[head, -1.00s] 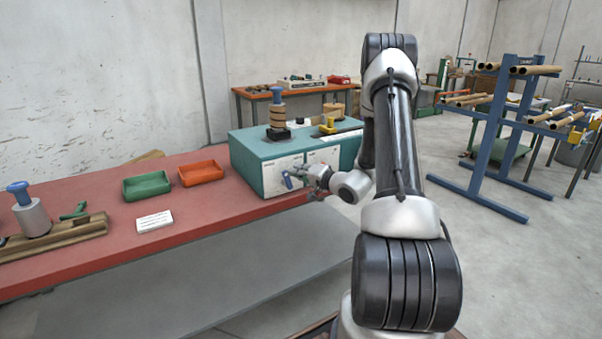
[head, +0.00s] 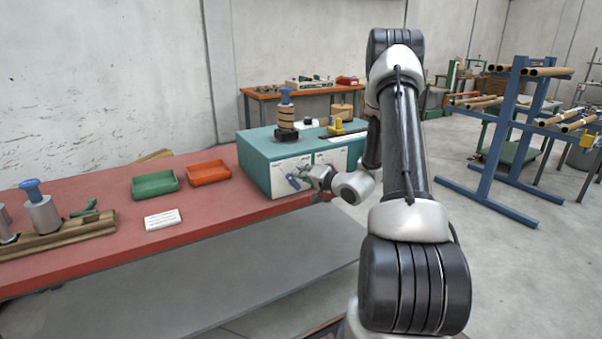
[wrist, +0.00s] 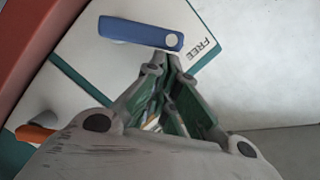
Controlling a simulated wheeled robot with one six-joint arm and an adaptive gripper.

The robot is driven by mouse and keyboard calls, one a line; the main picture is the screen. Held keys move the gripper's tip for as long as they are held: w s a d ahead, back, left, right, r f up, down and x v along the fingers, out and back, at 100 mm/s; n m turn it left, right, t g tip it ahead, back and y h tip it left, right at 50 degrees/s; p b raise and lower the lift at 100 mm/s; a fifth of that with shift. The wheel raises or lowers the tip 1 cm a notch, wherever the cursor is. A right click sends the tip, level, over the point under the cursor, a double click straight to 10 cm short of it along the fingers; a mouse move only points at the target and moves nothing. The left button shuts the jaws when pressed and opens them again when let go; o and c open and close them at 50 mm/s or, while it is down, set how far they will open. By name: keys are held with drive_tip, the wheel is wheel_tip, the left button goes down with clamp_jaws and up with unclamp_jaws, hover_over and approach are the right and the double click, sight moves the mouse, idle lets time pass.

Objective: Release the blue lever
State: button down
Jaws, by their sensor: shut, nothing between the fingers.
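The blue lever (wrist: 130,31) is on the white front panel of the teal box, with a round pale pivot at its right end in the wrist view. The word FREE is printed on the panel beside that end. In the head view the blue lever (head: 293,182) shows small at the left of the panel. My gripper (wrist: 165,62) is shut and empty, its tips just below the lever's pivot end in the wrist view. I cannot tell whether they touch it. In the head view my gripper (head: 309,174) is close in front of the panel.
An orange-handled part (wrist: 36,133) is on the same panel. The teal box (head: 262,145) stands on the red bench (head: 100,245). A blue rack (head: 500,140) stands at right.

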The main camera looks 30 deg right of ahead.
drive_tip(key=s+d+r, duration=0.3)
drive_tip(key=s+d, duration=0.2)
drive_tip(key=s, duration=0.4)
drive_tip(key=shift+s+d+r, duration=0.25)
drive_tip(key=shift+d+r, duration=0.05)
drive_tip(key=shift+r, duration=0.05)
idle(0.3)
